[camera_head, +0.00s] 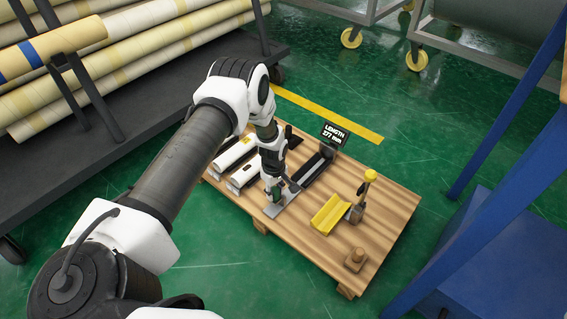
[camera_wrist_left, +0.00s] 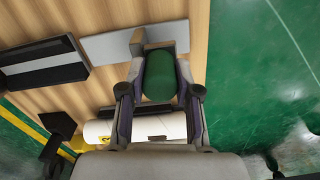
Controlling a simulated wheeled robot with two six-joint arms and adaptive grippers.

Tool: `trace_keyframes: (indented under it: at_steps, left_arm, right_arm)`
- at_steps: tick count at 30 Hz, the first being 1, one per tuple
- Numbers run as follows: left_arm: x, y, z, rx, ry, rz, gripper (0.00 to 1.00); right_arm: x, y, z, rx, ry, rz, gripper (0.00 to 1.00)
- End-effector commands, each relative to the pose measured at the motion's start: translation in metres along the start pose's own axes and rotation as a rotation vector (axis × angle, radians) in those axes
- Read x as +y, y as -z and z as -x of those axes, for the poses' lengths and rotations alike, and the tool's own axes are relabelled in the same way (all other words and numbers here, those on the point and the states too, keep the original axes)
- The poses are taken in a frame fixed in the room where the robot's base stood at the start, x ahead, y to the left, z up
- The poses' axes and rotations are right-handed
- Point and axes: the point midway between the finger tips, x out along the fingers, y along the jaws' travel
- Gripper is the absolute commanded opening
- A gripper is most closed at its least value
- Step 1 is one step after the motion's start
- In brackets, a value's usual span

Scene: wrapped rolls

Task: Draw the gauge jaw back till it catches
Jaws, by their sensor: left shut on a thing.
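The length gauge (camera_head: 312,172) is a dark rail on the wooden pallet table, with a black display (camera_head: 334,134) reading LENGTH 277 mm. A grey plate, the gauge jaw (camera_head: 284,206), lies at its near end. It also shows in the left wrist view (camera_wrist_left: 108,48), with a rounded green grip (camera_wrist_left: 160,76) on it. My left gripper (camera_head: 274,188) reaches down over the jaw. In the left wrist view its fingers (camera_wrist_left: 160,70) stand on both sides of the green grip, shut on it. The gripper partly hides the jaw in the head view. My right gripper is out of view.
Two white wrapped rolls (camera_head: 246,174) lie left of the gauge, close to my left gripper. A yellow cradle (camera_head: 331,214), a yellow-topped post (camera_head: 370,176) and a small wooden block (camera_head: 355,259) stand to the right. The table's (camera_head: 305,248) front strip is clear.

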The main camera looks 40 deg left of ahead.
Motion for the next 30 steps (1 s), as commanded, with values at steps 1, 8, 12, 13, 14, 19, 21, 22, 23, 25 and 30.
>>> trace_keyframes:
  at_steps: [1, 8, 12, 13, 14, 19, 21, 22, 23, 25, 30]
  left_arm:
    - [-0.006, -0.002, 0.002, -0.005, 0.009, 0.001, 0.0]
    - [-0.009, -0.003, -0.003, -0.005, 0.01, 0.0, 0.0]
    - [-0.01, -0.003, -0.003, -0.007, 0.012, 0.0, 0.36]
    - [-0.01, -0.003, -0.003, -0.007, 0.013, 0.0, 0.46]
    - [-0.01, -0.003, -0.003, -0.007, 0.013, 0.0, 0.57]
    - [-0.008, -0.003, -0.002, -0.004, 0.008, 0.0, 0.58]
    - [-0.007, -0.002, -0.002, -0.003, 0.006, 0.0, 0.58]
    - [-0.007, -0.002, -0.002, -0.003, 0.005, 0.001, 0.58]
    - [-0.006, -0.002, -0.001, -0.003, 0.005, 0.001, 0.58]
    - [-0.006, -0.002, 0.004, -0.003, 0.004, 0.002, 0.58]
    - [-0.005, -0.001, 0.037, -0.003, 0.001, 0.001, 0.58]
  right_arm:
    - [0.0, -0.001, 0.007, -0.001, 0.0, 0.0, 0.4]
    - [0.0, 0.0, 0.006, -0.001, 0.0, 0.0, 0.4]
    - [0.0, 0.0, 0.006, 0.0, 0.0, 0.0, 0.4]
    - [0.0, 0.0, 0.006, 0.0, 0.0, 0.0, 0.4]
    - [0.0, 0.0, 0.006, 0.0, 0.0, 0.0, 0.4]
    - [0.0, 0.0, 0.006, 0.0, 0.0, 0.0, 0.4]
    - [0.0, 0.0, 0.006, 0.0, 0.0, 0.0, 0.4]
    - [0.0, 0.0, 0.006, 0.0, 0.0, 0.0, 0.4]
    - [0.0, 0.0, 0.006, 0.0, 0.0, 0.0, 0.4]
    - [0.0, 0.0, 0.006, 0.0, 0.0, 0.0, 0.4]
    - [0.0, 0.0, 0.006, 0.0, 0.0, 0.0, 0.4]
